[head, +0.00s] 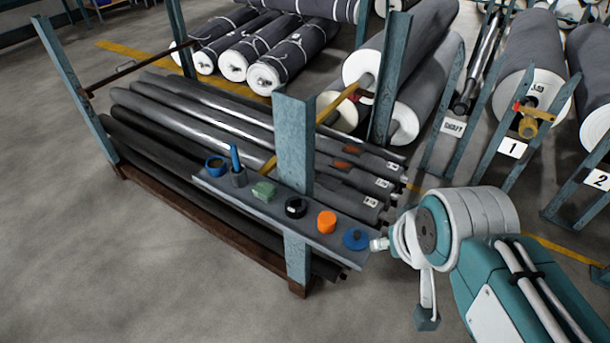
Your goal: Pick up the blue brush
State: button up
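A narrow grey shelf board (275,213) on the rack holds a row of small things. A blue upright handle (235,157) stands in a small grey cup (238,178) near its left end; it may be the blue brush. A flat round blue thing with a knob (356,239) lies at the right end; I cannot tell whether it is a brush. My gripper (379,244) seems to be the pale end of my arm, just right of that round thing. Its fingers are too small to make out, and I cannot tell whether it touches the round thing.
The shelf also holds a blue ring (215,166), a green block (264,191), a black ring (295,207) and an orange cylinder (327,222). Long dark rolls (190,130) fill the rack. Floor at left is clear.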

aim_at(233, 146)
jog(key=i+j+z, duration=0.1)
jog(key=j, duration=0.25)
jog(key=i+j+z, duration=0.1)
jog(key=j, duration=0.3)
jog(key=i+j+z, duration=0.1)
jog(key=i+j, duration=0.15)
jog(key=j, duration=0.15)
jog(key=i+j+z, duration=0.1)
jog(key=j, duration=0.3)
jog(key=i+j+z, duration=0.1)
jog(key=j, duration=0.3)
jog(key=i+j+z, duration=0.1)
jog(key=j, duration=0.35)
